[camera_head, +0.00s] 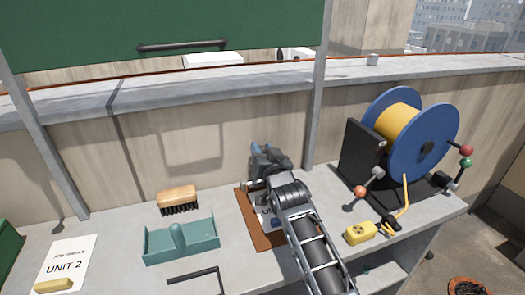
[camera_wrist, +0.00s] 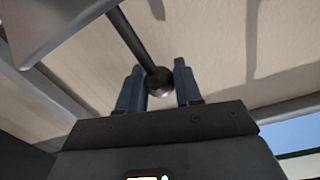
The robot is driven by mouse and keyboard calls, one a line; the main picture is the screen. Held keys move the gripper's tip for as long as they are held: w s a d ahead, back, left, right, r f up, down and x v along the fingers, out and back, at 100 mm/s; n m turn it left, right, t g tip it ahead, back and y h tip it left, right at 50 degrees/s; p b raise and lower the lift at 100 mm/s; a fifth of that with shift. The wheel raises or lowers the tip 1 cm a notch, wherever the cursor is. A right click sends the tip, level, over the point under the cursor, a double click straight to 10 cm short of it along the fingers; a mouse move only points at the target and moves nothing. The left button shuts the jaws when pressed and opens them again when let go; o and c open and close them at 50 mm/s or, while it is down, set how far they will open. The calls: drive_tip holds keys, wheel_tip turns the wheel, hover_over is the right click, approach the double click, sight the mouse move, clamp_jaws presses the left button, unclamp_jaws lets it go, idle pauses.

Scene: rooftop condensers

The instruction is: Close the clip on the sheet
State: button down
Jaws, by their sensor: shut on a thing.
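A brown clipboard (camera_head: 245,222) lies on the bench, with a pale sheet (camera_head: 263,216) on it that my arm partly covers. My gripper (camera_head: 262,152) is at the board's far end and hides most of the clip there. A small metal piece (camera_head: 243,184), perhaps part of the clip, shows at its left. In the wrist view, a dark rod (camera_wrist: 132,38) with a ball end reaches between the two blue-grey fingers of my gripper (camera_wrist: 160,88). The fingers are shut on this ball-ended lever. How far the clip is closed cannot be seen.
Left of the board are a teal tray (camera_head: 180,246), a brush (camera_head: 177,198) and a UNIT 2 paper (camera_head: 68,262). A blue cable reel (camera_head: 425,130) and a yellow box (camera_head: 360,232) stand to the right. A parapet wall (camera_head: 220,135) runs behind. A dark handle (camera_head: 192,274) is in front.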

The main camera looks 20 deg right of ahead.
drive_tip(key=shift+f, duration=0.1)
drive_tip(key=b, duration=0.1)
drive_tip(key=t+b, duration=0.1)
drive_tip(key=b, duration=0.1)
drive_tip(key=shift+s+f, duration=0.2)
drive_tip(key=shift+s, duration=0.2)
drive_tip(key=shift+s+b, duration=0.15)
drive_tip(key=shift+b, duration=0.35)
drive_tip(key=shift+s+r+t, duration=0.15)
drive_tip(key=shift+r+t, duration=0.1)
drive_tip(key=shift+t, duration=0.05)
drive_tip(key=c, duration=0.8)
unclamp_jaws()
drive_tip(key=shift+r, duration=0.1)
